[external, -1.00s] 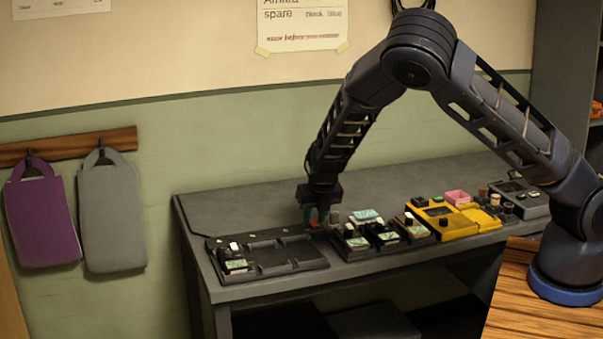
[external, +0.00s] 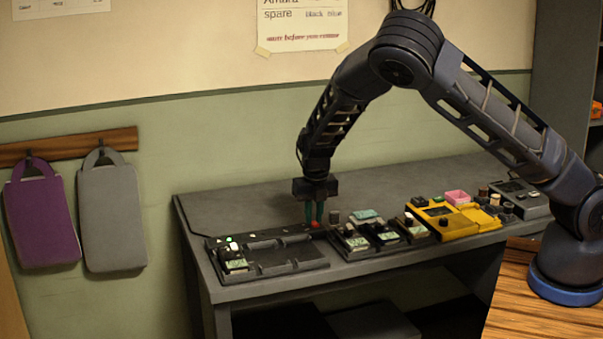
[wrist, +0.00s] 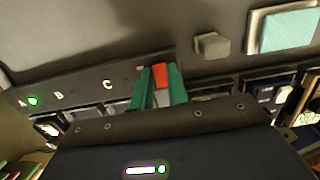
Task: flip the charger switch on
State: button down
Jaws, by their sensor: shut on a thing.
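The charger (external: 290,262) is a dark rack with several bays at the left end of the bench. A small device (external: 234,264) sits in its leftmost bay. The charger's back strip carries letters A, B and C in the wrist view, and a green lamp (wrist: 33,101) glows beside A. The red switch (wrist: 160,74) is at the right end of that strip. My gripper (external: 314,222) points down there, its green fingers shut on the red switch. The fingers hide part of the switch, so I cannot tell its exact tilt.
Several small devices (external: 366,238) stand just right of the charger, close to my gripper. A yellow unit (external: 455,226) and a pink box (external: 457,196) are further right. The bench top (external: 240,208) behind the charger is clear.

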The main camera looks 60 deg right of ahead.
aim_at(315, 224)
jog(key=c, duration=1.4)
grip_release()
jog(key=shift+o, duration=0.2)
notch_tip(315, 224, up, 11)
jog(key=shift+s+a, duration=0.35)
jog(key=shift+f, duration=0.1)
